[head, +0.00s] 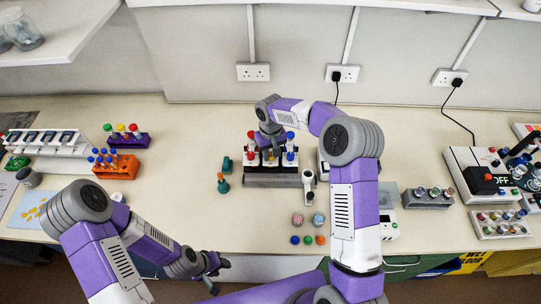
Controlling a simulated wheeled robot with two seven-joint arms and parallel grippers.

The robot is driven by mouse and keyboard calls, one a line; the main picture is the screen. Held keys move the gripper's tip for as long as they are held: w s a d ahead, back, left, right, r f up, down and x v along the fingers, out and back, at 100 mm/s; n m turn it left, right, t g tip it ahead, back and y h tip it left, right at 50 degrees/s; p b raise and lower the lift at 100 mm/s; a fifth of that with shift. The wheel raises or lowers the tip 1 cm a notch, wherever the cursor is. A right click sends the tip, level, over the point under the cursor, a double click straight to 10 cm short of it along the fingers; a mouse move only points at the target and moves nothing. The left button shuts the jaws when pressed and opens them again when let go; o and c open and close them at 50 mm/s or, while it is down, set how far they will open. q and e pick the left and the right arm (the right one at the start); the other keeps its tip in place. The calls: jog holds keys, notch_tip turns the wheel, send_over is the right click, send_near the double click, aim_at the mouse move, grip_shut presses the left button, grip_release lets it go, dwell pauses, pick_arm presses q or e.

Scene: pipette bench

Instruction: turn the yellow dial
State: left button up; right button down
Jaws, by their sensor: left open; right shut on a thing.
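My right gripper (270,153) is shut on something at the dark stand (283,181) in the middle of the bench. Its fingers and wrist cover what is between them, and I cannot make out the yellow dial clearly. Red-topped (251,135) and blue-topped (290,136) parts stand upright on either side of the gripper. My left gripper (215,277) is open and empty, low in the view by the bench's front edge, well apart from the stand.
A green-and-orange bottle (223,184) and a white tool (308,188) flank the stand. Several small coloured caps (307,240) lie in front. An orange tube rack (118,168) is left; a grey rack (427,201) and a control box (485,175) are right. The front middle-left bench is clear.

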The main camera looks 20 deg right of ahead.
jog(key=shift+m+b, duration=0.85)
jog(key=shift+m, duration=0.75)
jog(key=shift+r, duration=0.1)
jog(key=c, duration=0.9)
grip_release()
jog(key=shift+o, duration=0.2)
notch_tip(320, 180, up, 8)
jog(key=shift+f, duration=0.25)
